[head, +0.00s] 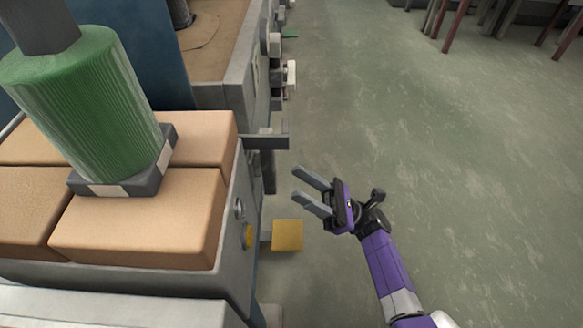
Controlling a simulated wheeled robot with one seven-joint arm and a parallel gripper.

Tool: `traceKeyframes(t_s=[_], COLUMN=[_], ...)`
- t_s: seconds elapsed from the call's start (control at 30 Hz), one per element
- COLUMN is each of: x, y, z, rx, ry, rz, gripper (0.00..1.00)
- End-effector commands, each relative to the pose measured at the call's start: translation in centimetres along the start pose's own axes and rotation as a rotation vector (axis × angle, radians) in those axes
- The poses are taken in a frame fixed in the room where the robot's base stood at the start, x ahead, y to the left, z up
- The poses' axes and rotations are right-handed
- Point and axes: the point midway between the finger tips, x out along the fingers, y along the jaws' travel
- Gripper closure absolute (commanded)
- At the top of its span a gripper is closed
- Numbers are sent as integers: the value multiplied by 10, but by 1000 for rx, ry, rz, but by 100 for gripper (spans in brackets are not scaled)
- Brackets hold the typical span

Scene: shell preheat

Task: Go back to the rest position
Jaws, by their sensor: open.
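My gripper (302,188) is open and empty, at the end of my purple and white arm. It is over the floor, to the right of the grey machine (232,215), with its two grey fingers pointing left. A yellow square block or pad (287,235) sticks out from the machine's side on a short grey piece, below and left of the gripper. In the picture the gripper and the pad are apart.
Tan blocks (150,222) sit in the machine's top, with a green ribbed cylinder (85,100) on a dark base above them. A grey bar (265,141) juts right from the machine. Small fittings (290,75) line its far side. The green-grey floor (450,150) is open to the right.

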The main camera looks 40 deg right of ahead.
Motion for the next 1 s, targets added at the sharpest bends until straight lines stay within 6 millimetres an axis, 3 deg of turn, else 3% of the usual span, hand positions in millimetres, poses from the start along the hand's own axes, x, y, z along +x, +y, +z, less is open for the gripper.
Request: traceKeyframes(t_s=[0.33, 0.47, 0.57, 0.67, 0.83, 1.0], x=[0, 2, 11, 9, -4, -21], y=[-2, -24, -48, -56, -46, -23], z=[0, 5, 24, 38, 53, 57], rx=[45, 190, 342, 535, 904, 1230], ry=[2, -16, -76, -156, -328, -502], rz=[-9, -95, -182, -282, -437, -558], gripper=[56, 56, 56, 56, 56, 56])
